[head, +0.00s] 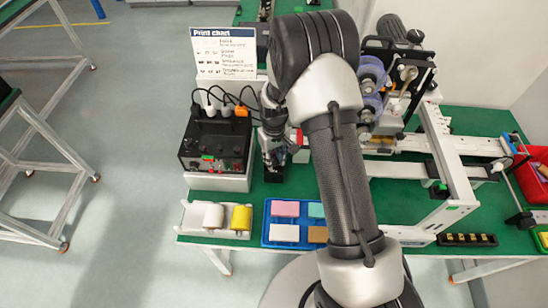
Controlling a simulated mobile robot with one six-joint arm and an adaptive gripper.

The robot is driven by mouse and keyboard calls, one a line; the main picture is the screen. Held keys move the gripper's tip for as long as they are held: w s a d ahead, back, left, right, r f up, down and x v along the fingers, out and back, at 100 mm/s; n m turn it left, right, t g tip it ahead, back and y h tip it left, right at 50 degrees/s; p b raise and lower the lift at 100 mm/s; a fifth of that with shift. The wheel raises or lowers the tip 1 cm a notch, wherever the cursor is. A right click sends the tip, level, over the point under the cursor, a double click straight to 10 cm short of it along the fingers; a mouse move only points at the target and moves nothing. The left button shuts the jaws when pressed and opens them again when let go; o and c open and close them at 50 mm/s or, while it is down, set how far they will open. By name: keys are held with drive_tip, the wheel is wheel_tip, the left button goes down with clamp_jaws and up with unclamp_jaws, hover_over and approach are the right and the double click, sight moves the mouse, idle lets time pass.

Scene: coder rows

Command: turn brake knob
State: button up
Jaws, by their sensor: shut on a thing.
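My gripper (274,160) points down beside the right side of the black control box, over the green table. It is shut on a small dark thing at its fingertips. That thing is too small and too hidden to make out, and I cannot tell whether it is the brake knob. The coder machine (405,80), with blue rollers and a black and metal frame, stands right of my arm. My arm covers part of the machine's left side. I cannot pick out a brake knob anywhere else in view.
The black control box (214,140) with cables stands left of my gripper, below the print chart (224,52). In front are a white tray (190,222) with white and yellow rolls and a blue tray (268,240) with coloured blocks. A red bin (520,178) stands far right.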

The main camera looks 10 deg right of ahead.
sight(274, 161)
drive_tip(key=o, duration=0.8)
wheel_tip(274, 161, up, 12)
idle(0.6)
